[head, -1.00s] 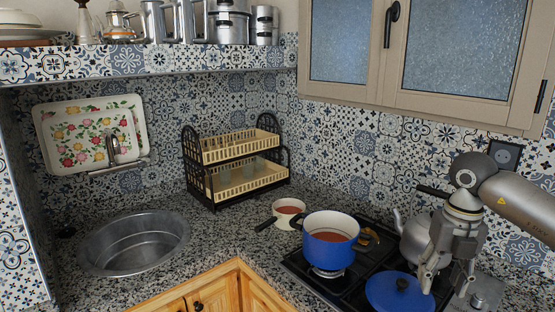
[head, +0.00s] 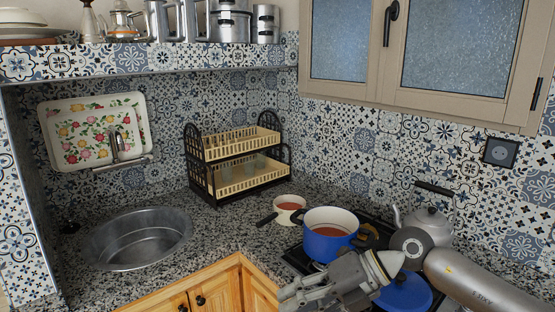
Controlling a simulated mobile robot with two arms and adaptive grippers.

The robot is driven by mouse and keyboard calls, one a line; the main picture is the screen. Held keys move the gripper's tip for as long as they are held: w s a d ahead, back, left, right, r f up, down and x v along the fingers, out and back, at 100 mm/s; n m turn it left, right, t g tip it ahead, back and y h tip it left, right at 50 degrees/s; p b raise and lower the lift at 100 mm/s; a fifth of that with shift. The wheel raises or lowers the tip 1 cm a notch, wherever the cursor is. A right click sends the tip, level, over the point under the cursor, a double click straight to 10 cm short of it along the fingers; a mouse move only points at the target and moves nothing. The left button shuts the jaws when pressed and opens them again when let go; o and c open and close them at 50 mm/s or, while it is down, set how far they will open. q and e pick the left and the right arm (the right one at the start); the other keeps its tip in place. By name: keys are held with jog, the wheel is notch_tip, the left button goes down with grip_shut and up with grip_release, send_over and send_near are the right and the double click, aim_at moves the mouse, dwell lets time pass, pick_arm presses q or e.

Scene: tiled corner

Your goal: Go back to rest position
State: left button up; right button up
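My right gripper (head: 288,298) reaches in from the right, low in the picture, its fingers pointing left over the counter's front edge. The fingers look apart with nothing between them. The blue pot (head: 327,246) stands uncovered on the stove, behind the gripper, with reddish contents. A blue lid (head: 408,295) lies on the front part of the stove, partly hidden by my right arm. My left gripper is not in view.
A small white pan (head: 289,204) with red contents and a kettle (head: 428,222) stand near the pot. The sink (head: 140,240) is at left, a dish rack (head: 240,175) in the corner. Counter between sink and stove is clear.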

jog(key=a+r+m+t+y, duration=0.7)
jog(key=r+m+t+y, duration=0.15)
jog(key=r, duration=0.25)
jog(key=w+d+f+m+t+h, duration=0.35)
jog(key=d+m+t+h, duration=0.55)
jog(key=m, duration=0.5)
jog(key=s+d+f+m+g+h, duration=0.1)
jog(key=s+d+f+m+h, duration=0.1)
jog(key=d+f+m+h, duration=0.5)
jog(key=s+d+f+m+g+h, duration=0.1)
jog(key=d+f+m+g+h, duration=0.2)
jog(key=f, duration=0.7)
jog(key=s+d+f+m+g, duration=0.2)
jog(key=s+f+g, duration=0.3)
jog(key=s+f, duration=0.5)
jog(key=s+d+f+m+g, duration=0.15)
jog(key=s+f+g, duration=0.45)
jog(key=s, duration=0.7)
notch_tip(320, 180, down, 27)
jog(key=s, duration=0.2)
jog(key=s+d+f, duration=0.2)
jog(key=s+f, duration=0.5)
jog(key=s, duration=0.1)
jog(key=s+d+f+g, duration=0.1)
jog(key=s+f, duration=0.7)
jog(key=shift+s+d+n, duration=0.3)
jog(key=shift+d+n, duration=0.1)
